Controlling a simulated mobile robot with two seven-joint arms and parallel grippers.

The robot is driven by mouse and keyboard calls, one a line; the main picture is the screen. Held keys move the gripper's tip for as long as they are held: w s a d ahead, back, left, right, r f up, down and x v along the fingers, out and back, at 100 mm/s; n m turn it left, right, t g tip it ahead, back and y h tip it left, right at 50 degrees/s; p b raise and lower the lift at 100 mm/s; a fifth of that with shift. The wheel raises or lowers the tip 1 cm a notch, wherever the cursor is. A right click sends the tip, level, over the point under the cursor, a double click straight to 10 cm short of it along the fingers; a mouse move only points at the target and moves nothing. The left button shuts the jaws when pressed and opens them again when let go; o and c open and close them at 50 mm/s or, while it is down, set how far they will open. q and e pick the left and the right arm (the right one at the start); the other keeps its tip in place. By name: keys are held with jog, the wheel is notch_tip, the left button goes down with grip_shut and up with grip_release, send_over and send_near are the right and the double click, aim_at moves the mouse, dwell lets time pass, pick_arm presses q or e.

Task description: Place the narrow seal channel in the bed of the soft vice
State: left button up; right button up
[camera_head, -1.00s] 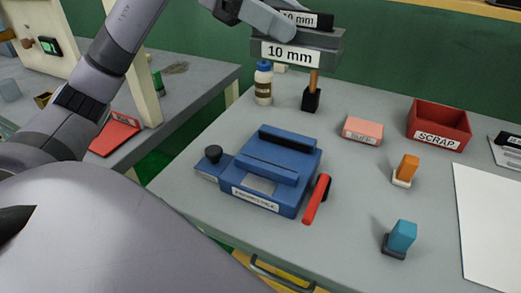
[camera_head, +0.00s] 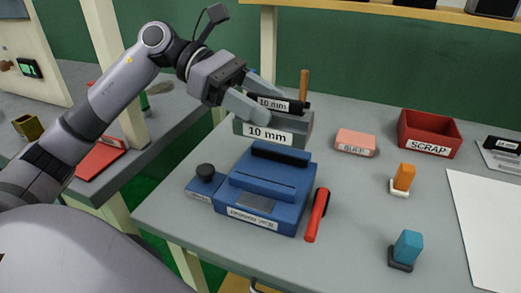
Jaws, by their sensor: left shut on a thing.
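The narrow seal channel (camera_head: 299,128) is a grey block with a white "10 mm" label on its front and a black strip, also labelled "10 mm", along its top. My left gripper (camera_head: 268,105) is shut on its upper part, from the upper left. The channel appears level, at the back edge of the blue soft vice (camera_head: 240,187) in the picture, overlapping it slightly; the exact gap is unclear. The vice has raised blue bars, a front label, a black knob (camera_head: 205,171) at left and a red-handled lever (camera_head: 317,216) at right. My right gripper is not in view.
A pink block (camera_head: 355,138) and a red SCRAP bin (camera_head: 429,128) stand at the back right. An orange-topped piece (camera_head: 404,176) and a teal-topped piece (camera_head: 407,247) stand right of the vice. A white sheet (camera_head: 490,220) lies far right. An upright wooden handle (camera_head: 304,84) shows behind the channel.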

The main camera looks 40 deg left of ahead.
pick_arm(q)
jog(key=shift+f, duration=4.4)
jog(key=shift+b, duration=0.35)
jog(key=shift+f, duration=0.25)
jog(key=o, duration=1.1)
jog(key=shift+r, duration=0.1)
